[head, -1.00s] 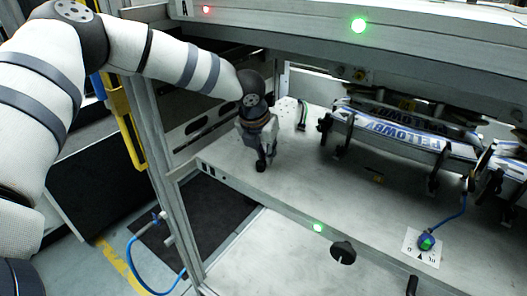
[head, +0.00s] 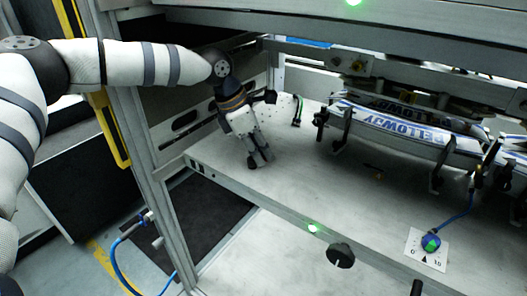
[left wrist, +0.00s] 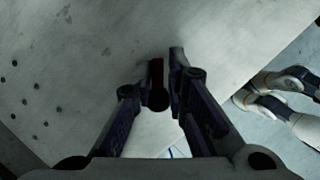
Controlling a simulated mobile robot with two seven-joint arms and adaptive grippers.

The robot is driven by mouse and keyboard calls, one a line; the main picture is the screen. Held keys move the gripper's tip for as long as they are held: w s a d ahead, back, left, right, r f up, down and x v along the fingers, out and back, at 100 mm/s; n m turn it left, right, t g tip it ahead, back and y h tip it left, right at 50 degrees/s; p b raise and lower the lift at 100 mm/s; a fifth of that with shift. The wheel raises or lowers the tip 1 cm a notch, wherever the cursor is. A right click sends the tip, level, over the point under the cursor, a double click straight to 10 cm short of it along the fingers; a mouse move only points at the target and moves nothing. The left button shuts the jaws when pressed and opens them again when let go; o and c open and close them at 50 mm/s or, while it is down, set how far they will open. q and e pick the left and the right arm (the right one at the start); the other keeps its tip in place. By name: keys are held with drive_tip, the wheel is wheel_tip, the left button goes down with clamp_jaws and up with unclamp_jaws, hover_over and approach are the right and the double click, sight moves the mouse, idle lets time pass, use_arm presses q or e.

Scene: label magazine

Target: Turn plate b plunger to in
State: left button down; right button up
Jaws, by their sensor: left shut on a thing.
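My left gripper (head: 256,160) is over the left end of the grey shelf plate (head: 290,185), pointing down near its front edge. In the left wrist view my left gripper (left wrist: 164,80) is shut on a small plunger (left wrist: 156,85), with a dark red shank and a round black end. In the head view the fingers hide this plunger. No letter marking it as plate b is readable. My right gripper is not in view.
A black round knob (head: 341,254) sits at the plate's front edge, beside a green light (head: 313,229). A blue-green dial (head: 431,243) on a white scale is at right. Blue-and-white label strips (head: 395,130) lie in dark holders behind. A yellow post (head: 109,128) stands at left.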

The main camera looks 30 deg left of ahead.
use_arm(q)
drive_tip(key=m, duration=0.1)
drive_tip(key=m+g+b, duration=0.1)
drive_tip(key=m, duration=0.1)
drive_tip(key=m+g+b, duration=0.1)
drive_tip(key=m, duration=0.1)
drive_tip(key=shift+s+a+f+h, duration=0.2)
drive_tip(key=shift+s+f+h, duration=0.1)
drive_tip(key=shift+s+h, duration=0.1)
drive_tip(key=shift+s+r+m+g+b, duration=0.15)
drive_tip(key=shift+m+g+b, duration=0.2)
drive_tip(key=shift+m, duration=0.75)
drive_tip(key=shift+s+r+m+g+b, duration=0.1)
drive_tip(key=shift+m+g+b, duration=0.2)
drive_tip(key=shift+m, duration=0.8)
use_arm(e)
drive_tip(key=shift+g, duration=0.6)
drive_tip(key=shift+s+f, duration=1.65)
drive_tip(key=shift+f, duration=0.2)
use_arm(q)
drive_tip(key=c, duration=1.8)
unclamp_jaws()
drive_tip(key=shift+o, duration=0.6)
drive_tip(key=shift+w, duration=0.15)
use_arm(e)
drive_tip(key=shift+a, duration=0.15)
use_arm(q)
drive_tip(key=shift+d, duration=0.1)
